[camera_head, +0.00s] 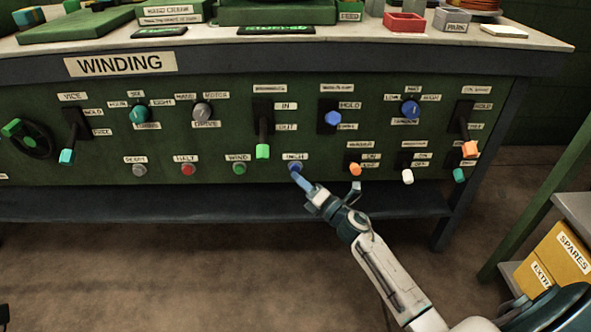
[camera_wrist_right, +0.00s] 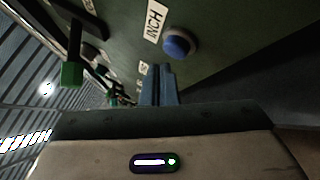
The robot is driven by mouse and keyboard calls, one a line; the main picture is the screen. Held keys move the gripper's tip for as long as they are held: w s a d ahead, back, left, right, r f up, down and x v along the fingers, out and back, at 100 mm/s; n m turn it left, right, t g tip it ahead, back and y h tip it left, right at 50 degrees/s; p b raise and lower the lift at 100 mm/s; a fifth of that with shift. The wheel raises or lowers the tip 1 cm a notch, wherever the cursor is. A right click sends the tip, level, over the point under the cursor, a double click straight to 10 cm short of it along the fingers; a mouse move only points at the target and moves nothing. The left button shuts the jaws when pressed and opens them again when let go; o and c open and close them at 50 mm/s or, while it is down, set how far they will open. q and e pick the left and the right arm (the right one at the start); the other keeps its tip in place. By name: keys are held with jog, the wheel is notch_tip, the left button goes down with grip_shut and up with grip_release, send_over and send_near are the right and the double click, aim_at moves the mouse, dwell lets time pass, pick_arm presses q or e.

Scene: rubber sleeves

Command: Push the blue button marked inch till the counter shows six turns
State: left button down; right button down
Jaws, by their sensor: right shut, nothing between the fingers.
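The blue button (camera_head: 295,168) marked INCH sits low on the green panel, just under its label (camera_head: 294,156). My right gripper (camera_head: 301,178) is shut and empty, with its tips close to the button in the head view. In the right wrist view the blue button (camera_wrist_right: 180,42) shows as a round knob beside the INCH label, above and right of my shut fingertips (camera_wrist_right: 158,68). I cannot tell whether the fingertips touch it. Two green-lit displays, one of them at the panel's top (camera_head: 276,30), are too small to read. My left gripper is not in view.
A green button (camera_head: 239,168) marked WIND and a red button (camera_head: 188,169) marked HALT sit to the left. A green-tipped lever (camera_head: 262,151) hangs up and left of INCH. An orange-tipped switch (camera_head: 355,169) is to the right. A shelf edge (camera_head: 200,205) runs below.

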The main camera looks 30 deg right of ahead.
jog(key=shift+s+a+p, duration=0.1)
jog(key=shift+s+a, duration=0.25)
jog(key=shift+s, duration=0.4)
jog(key=shift+s+a+p, duration=0.15)
jog(key=shift+s+a, duration=0.2)
jog(key=shift+s, duration=0.45)
jog(key=shift+s+a+p, duration=0.1)
jog(key=shift+s+a, duration=0.25)
jog(key=shift+s, duration=0.4)
